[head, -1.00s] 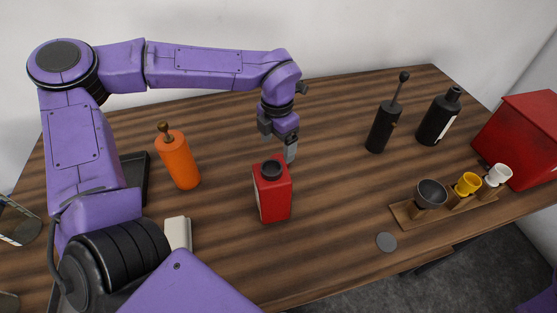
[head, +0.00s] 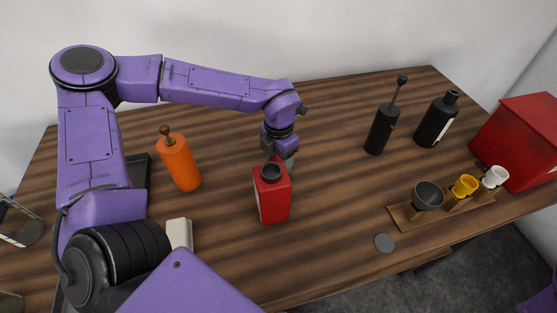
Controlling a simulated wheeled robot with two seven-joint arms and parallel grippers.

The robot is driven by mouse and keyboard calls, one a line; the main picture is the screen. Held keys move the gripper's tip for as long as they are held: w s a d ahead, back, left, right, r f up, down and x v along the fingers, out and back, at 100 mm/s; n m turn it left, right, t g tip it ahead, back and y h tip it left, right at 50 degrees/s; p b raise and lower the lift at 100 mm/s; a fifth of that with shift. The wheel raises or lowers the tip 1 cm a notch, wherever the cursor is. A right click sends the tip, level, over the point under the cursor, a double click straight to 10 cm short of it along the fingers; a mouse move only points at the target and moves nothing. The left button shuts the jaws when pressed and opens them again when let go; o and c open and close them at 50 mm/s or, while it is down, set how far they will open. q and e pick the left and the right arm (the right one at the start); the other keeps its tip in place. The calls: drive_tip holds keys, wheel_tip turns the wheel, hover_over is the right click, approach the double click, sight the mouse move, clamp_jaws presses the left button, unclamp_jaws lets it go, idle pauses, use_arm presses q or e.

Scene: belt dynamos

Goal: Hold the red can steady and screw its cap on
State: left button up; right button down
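The red can (head: 272,197) stands upright near the middle of the table, with a dark round neck (head: 271,173) on top and no cap on it. My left gripper (head: 283,160) is low, just behind the can's upper back edge. A grey finger shows at the can's back right; the rest is hidden behind the can, so I cannot tell if it touches or grips. A flat grey disc (head: 384,243), possibly the cap, lies near the table's front edge. My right gripper is out of view.
An orange canister (head: 178,163) stands left of the can, with a pale block (head: 179,233) in front. Two black bottles (head: 382,129) (head: 437,119) stand at the back right. A wooden rack (head: 405,219) with cups and a red box (head: 520,138) are at the right.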

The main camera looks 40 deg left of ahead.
use_arm(q)
drive_tip(key=c, duration=0.4)
drive_tip(key=shift+c, duration=0.2)
wheel_tip(320, 180, up, 10)
drive_tip(key=b, duration=0.1)
